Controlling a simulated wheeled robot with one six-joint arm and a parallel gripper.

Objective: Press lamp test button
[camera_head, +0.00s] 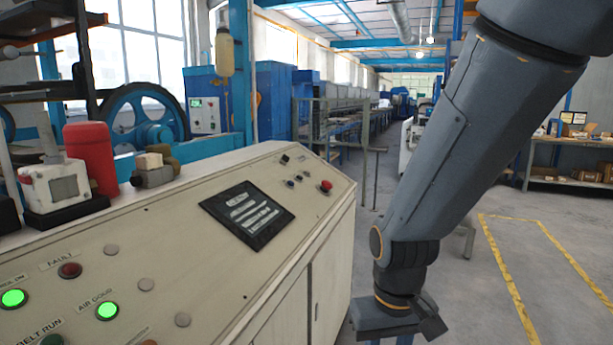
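The cream control panel (160,230) slopes across the left and middle. No label reading lamp test is legible. At the lower left are a lit green lamp (14,298), a lit green AIR GOOD lamp (107,311), a dark red FAULT lamp (70,270) and a dark green BELT RUN lamp (52,341), cut by the frame edge. A red button (326,185) sits at the panel's far right, beside small dark controls (298,178). My gripper (395,338) hangs right of the panel, apart from it, pointing down. Its fingertips are cut off by the lower edge.
A black display plate (247,214) lies mid-panel. A red cylinder (91,158) and a white device (57,186) stand at its back left edge. Open floor with yellow lines (508,268) lies to the right, with a shelf (570,165) beyond.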

